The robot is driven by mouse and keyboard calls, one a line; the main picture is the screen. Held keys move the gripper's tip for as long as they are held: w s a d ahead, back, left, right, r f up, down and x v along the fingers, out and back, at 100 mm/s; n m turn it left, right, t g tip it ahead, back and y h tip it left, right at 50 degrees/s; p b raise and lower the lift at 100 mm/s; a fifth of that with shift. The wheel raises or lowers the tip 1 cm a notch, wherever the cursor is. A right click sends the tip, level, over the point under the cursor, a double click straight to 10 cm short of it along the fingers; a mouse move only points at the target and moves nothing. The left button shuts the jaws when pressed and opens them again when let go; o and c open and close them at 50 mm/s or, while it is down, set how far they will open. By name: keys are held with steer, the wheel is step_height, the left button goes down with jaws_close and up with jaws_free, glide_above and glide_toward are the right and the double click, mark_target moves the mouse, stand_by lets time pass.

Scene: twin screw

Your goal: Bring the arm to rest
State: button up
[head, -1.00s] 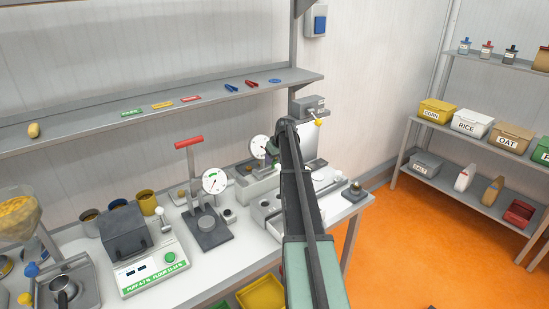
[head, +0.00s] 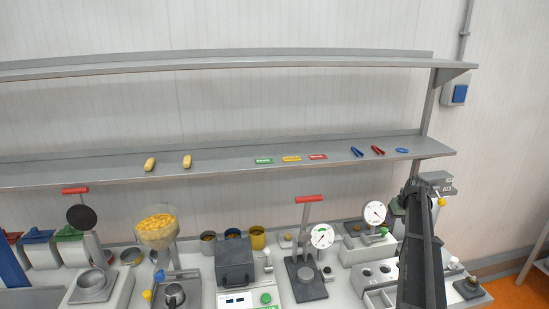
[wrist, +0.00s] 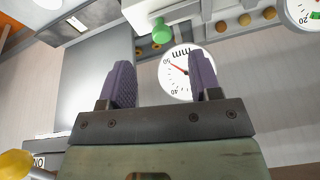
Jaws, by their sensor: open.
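My gripper (wrist: 160,85) shows in the wrist view with its two purple fingers apart and nothing between them. A white dial gauge marked "mm" (wrist: 176,72) lies in view beyond the fingertips, and a green knob (wrist: 161,31) is above it. In the head view my dark arm reaches up at the right over the bench's right end. The dial gauge (head: 374,211) stands just left of the arm.
A red-handled press (head: 309,199), a second dial (head: 322,236), a scale (head: 249,299) and a hopper of yellow pieces (head: 157,224) crowd the bench. A shelf (head: 220,158) runs above. A yellow knob (wrist: 15,164) is close at the wrist view's lower left.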

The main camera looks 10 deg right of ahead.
steer(key=s+a+f+g+b, duration=0.1)
steer(key=s+a+f+b, duration=0.2)
steer(key=s+a, duration=0.5)
steer(key=s+a+f+n+g+b, duration=0.1)
steer(key=s+a+f+b, duration=0.2)
steer(key=s+a, duration=0.6)
steer(key=s+a+f+n+g+b, duration=0.1)
steer(key=s+a+f+b, duration=0.2)
steer(key=a, duration=2.8)
steer(key=s+f, duration=0.1)
steer(key=s, duration=0.4)
steer(key=shift+s+f+g+b, duration=0.25)
steer(key=shift+s+g+b, duration=0.1)
steer(key=shift+g, duration=0.05)
steer(key=shift+c, duration=0.4)
